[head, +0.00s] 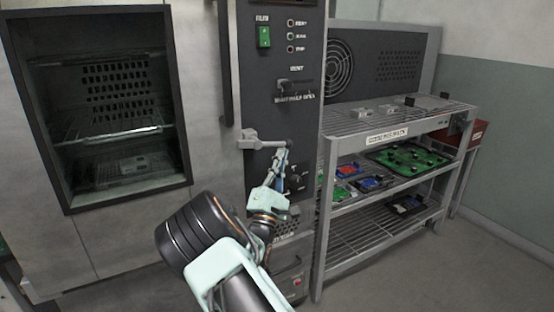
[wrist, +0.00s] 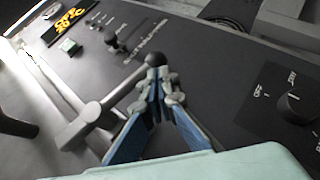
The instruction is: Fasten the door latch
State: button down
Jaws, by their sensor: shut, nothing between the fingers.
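The door latch (head: 262,142) is a grey lever on the seam between the pale oven door (head: 207,150) and the dark control panel. Its arm points right across the panel and ends in a dark ball knob. In the wrist view the lever (wrist: 115,105) runs up from the lower left to the knob (wrist: 155,60). My gripper (head: 284,156) is shut and empty, with its fingertips right at the knob end. In the wrist view the fingertips (wrist: 162,82) sit just below the knob; I cannot tell whether they touch it.
The control panel (head: 258,85) carries a green switch (head: 264,36), several indicator buttons and dark dials (wrist: 297,104). A metal rack (head: 330,190) with green and blue circuit boards stands close on the right. A dark-framed oven window (head: 110,100) shows wire shelves on the left.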

jog(key=shift+w+d+r+p, duration=0.2)
jog(key=shift+d+r+p, duration=0.15)
jog(key=shift+r+p, duration=0.2)
jog(key=shift+r, duration=0.1)
dwell(0.5)
